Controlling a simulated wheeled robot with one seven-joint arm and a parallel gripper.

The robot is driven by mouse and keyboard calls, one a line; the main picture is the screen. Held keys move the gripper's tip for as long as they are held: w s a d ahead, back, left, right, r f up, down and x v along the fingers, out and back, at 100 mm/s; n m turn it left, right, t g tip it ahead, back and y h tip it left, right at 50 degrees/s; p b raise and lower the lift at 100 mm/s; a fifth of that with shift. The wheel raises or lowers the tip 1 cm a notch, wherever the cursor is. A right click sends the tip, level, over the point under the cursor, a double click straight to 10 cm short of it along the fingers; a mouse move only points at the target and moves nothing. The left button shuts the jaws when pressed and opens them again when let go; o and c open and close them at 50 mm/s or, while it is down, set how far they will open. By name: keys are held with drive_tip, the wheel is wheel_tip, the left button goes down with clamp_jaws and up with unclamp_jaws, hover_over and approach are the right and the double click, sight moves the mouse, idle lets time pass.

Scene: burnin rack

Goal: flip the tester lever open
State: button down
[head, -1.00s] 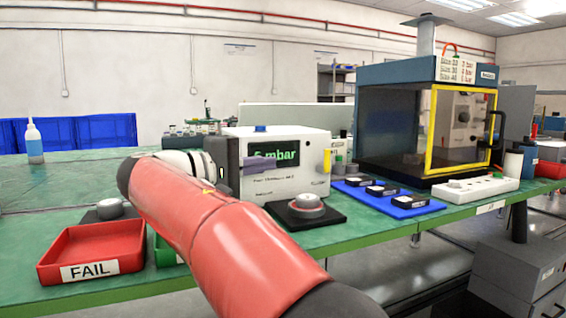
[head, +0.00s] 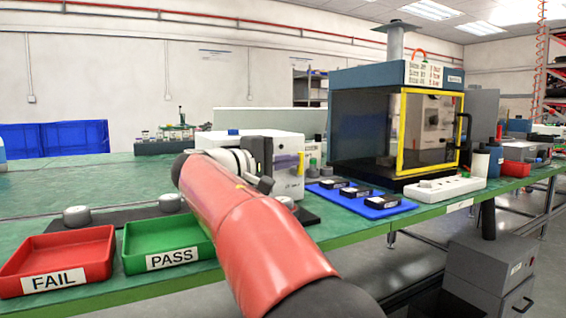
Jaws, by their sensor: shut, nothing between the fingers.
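The tester (head: 283,146) is a white box on the green bench, with a blue knob on top. My gripper (head: 266,184) is dark, shut and empty, in front of the tester and left of the yellow piece. I cannot tell whether it touches the tester.
A red FAIL tray (head: 58,290) and a green PASS tray (head: 170,265) stand at the front left. A blue mat (head: 378,211) with black modules and a white power strip (head: 444,191) lie to the right. Behind them stands a chamber with a yellow-framed door (head: 401,135).

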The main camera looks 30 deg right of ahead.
drive_tip(key=shift+r, duration=0.1)
drive_tip(key=shift+d+r+y+p, duration=0.1)
drive_tip(key=shift+y+p, duration=0.2)
drive_tip(key=shift+p, duration=0.35)
